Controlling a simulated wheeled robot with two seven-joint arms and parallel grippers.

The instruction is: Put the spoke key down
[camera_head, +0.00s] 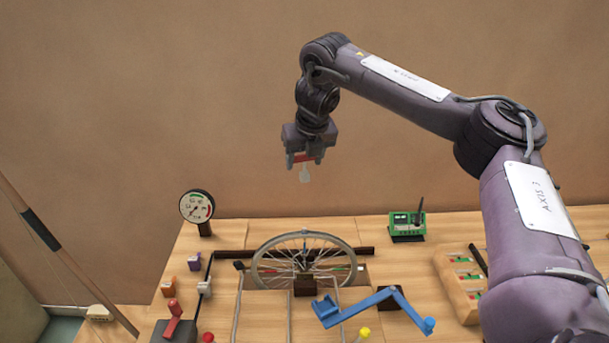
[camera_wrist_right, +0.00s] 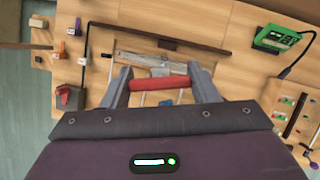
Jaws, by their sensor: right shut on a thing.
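My right gripper (camera_head: 304,161) is raised high above the back of the workbench, in front of the plain wall. It is shut on the spoke key (camera_head: 305,175), which has a red grip and a pale tip hanging down, clear of everything. In the right wrist view, the red grip of the key (camera_wrist_right: 161,83) lies crosswise between the two fingers (camera_wrist_right: 161,88). The key's lower end is hard to make out there. My left gripper is in neither view.
Bare wood shows between the wheel and the tray.

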